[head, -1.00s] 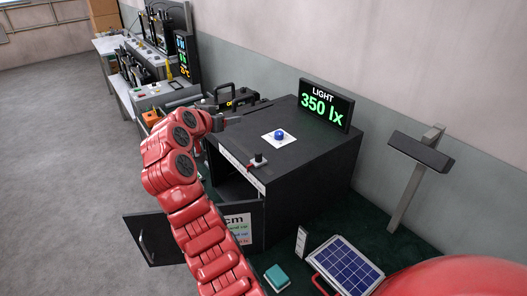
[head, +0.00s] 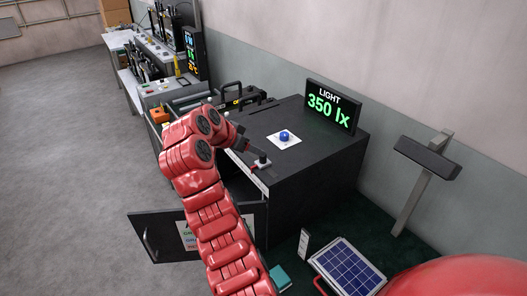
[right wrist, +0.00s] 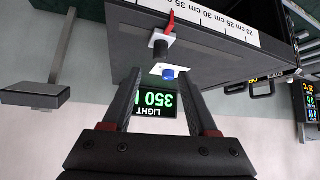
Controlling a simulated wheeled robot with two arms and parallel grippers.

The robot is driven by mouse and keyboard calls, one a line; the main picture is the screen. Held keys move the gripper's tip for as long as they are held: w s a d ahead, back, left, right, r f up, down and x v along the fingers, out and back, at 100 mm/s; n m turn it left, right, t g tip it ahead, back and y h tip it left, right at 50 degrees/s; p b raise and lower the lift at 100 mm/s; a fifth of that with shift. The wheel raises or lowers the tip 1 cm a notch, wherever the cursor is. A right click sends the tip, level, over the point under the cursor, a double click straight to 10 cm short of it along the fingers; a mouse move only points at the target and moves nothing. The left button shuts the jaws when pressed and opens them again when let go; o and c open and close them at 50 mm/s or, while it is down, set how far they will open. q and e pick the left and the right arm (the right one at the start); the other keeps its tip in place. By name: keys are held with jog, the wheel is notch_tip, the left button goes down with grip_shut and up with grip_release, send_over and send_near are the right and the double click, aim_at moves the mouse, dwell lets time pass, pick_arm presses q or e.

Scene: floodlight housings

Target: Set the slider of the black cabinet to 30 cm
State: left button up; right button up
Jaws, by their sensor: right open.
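The black cabinet (head: 310,172) stands against the wall, its door (head: 160,235) swung open at the front. The slider knob (head: 262,162), black on a white plate, sits at the front top edge. In the right wrist view the knob (right wrist: 160,46) carries a red pointer over a centimetre scale (right wrist: 225,25). The pointer is left of the 25 cm label, around the 30–35 cm marks; its exact reading is unclear. My right gripper (right wrist: 160,76) is open and empty, the knob just beyond and between its fingertips. In the head view the arm partly hides it. My left gripper is out of view.
A blue dome (head: 284,136) on a white plate and a light display (head: 332,106) reading 350 lx are on the cabinet top. A solar panel (head: 347,268) lies at the lower right, below a lamp on a post (head: 428,158). Benches with equipment stand behind at left.

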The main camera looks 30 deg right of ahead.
aim_at(263, 159)
jog(key=p+x, duration=0.2)
jog(key=x, duration=0.5)
jog(key=shift+d+f, duration=0.1)
jog(key=shift+f, duration=0.1)
grip_shut()
dwell(1.2)
